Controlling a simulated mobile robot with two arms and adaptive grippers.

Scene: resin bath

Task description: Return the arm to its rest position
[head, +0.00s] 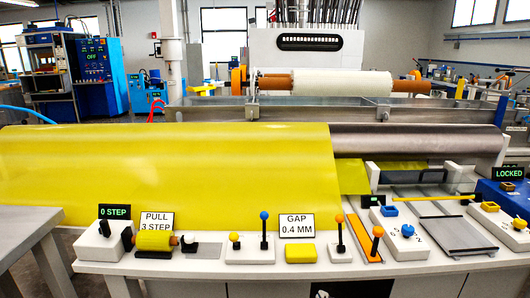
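Neither of my grippers shows in the head view, and no arm can be made out over the bench. A white bench (190,268) runs across the front. A wide yellow sheet (170,170) drapes over the left of a long grey roller (420,140) behind it. On the bench stand a small yellow roll (154,240), a blue-knobbed lever (264,228), an orange-knobbed lever (340,232) and a yellow block (301,253).
Signs read "0 STEP" (115,212), "PULL 3 STEP" (157,222), "GAP 0.4 MM" (297,226) and "LOCKED" (508,173). A grey plate (458,236) lies at right. A white roll (340,83) sits behind the roller. A grey table (22,228) stands at left.

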